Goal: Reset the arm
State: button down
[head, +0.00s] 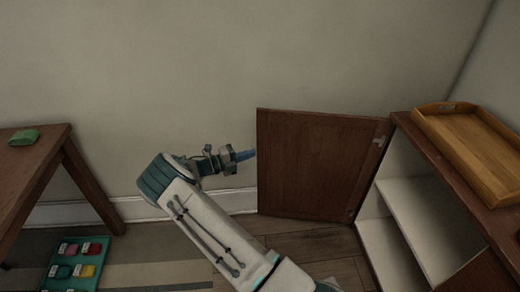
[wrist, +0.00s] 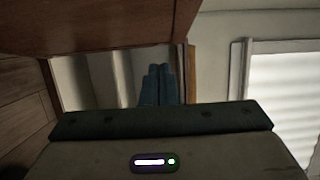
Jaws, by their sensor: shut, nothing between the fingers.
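My gripper (head: 244,155) is at the end of my raised arm near the middle of the head view. Its blue fingers are together and hold nothing. In the wrist view the closed fingers (wrist: 159,84) point ahead, with brown wood above them. In the head view the fingertips are close to the left edge of an open brown cabinet door (head: 318,165); I cannot tell whether they touch it.
The cabinet's white shelves (head: 412,205) are open at the right, with a wooden tray (head: 440,139) on top. A brown table (head: 28,170) at the left bears a green object (head: 24,138). A teal tray (head: 52,270) with several coloured blocks lies below on a striped rug.

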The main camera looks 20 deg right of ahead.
jog(key=w+a, duration=0.2)
jog(key=a, duration=0.4)
jog(key=s+d+r+m+g+y+p, duration=0.25)
jog(key=s+r+m+y, duration=0.35)
jog(key=s+r+m, duration=0.3)
jog(key=s+d+r+m+g+y+p, duration=0.1)
jog(key=s+d+r+m+y+p, duration=0.3)
jog(key=s+r+m, duration=0.5)
jog(key=s+a+r+m+t+y+p, duration=0.2)
jog(key=s+a+r+m+y+p, duration=0.1)
jog(key=s+r+m, duration=0.4)
jog(key=s+a+r+m+t+y+p, duration=0.2)
jog(key=s+r+m, duration=0.6)
jog(key=s+m, duration=0.4)
jog(key=a+y+p, duration=0.1)
jog(key=a+y, duration=0.1)
jog(key=y, duration=0.1)
jog(key=shift+s+a+r+t, duration=0.15)
jog(key=shift+s+r+t, duration=0.1)
jog(key=shift+s+t, duration=0.15)
